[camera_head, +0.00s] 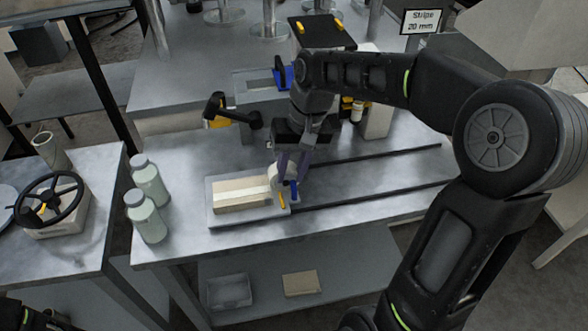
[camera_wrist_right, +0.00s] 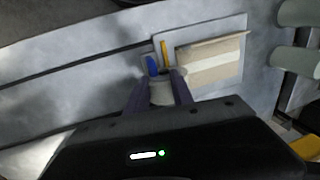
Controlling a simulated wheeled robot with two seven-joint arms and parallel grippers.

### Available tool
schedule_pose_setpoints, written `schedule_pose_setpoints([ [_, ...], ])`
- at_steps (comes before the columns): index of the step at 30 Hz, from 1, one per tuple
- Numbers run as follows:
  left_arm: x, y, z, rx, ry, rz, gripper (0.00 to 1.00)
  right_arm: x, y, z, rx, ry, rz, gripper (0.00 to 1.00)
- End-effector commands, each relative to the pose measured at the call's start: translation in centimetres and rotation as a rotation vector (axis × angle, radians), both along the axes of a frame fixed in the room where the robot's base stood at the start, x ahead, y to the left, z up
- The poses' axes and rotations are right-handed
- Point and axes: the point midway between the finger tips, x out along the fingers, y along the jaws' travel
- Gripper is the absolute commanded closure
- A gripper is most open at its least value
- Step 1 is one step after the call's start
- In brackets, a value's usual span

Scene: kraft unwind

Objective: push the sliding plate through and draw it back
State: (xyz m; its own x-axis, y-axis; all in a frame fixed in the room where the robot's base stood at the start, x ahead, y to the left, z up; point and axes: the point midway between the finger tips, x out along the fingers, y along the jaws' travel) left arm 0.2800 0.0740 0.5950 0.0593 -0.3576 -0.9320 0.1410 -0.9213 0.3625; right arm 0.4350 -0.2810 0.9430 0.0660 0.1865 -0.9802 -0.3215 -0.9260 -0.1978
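The sliding plate (camera_head: 222,222) is a light grey plate at the left end of two dark rails on the metal table. It carries a flat tan block with a pale stripe (camera_head: 242,193). In the right wrist view the plate (camera_wrist_right: 240,22) is at upper right. At its right end is a pale round handle (camera_head: 281,177) beside a blue piece and a yellow piece. My right gripper (camera_head: 291,172) is over this end. In the wrist view its fingers (camera_wrist_right: 160,88) flank the pale handle (camera_wrist_right: 160,94) with no clear gap. My left gripper is not seen.
Two capped bottles (camera_head: 149,180) stand left of the plate. The rails (camera_head: 375,198) run clear to the right. A black-handled device (camera_head: 232,113) and raised machinery stand behind. A handwheel (camera_head: 48,200) is on the left bench. A lower shelf holds a tray (camera_head: 229,291) and a tan block (camera_head: 301,284).

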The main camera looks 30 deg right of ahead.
Motion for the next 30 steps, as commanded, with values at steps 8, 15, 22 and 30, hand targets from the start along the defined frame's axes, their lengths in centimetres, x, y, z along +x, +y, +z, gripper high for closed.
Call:
schedule_pose_setpoints([
  [8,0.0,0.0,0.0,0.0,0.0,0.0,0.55,-0.1,-0.1,0.0,-0.002,0.002,-0.001,0.66],
  [15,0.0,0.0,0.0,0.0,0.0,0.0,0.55,-0.1,-0.4,1.4,-0.003,-0.001,-0.001,0.66],
  [22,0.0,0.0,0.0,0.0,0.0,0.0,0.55,-0.3,-1.1,5.1,-0.003,-0.002,-0.002,0.66],
  [30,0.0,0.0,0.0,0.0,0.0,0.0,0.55,-0.5,-1.5,7.6,-0.001,0.001,0.0,0.66],
])
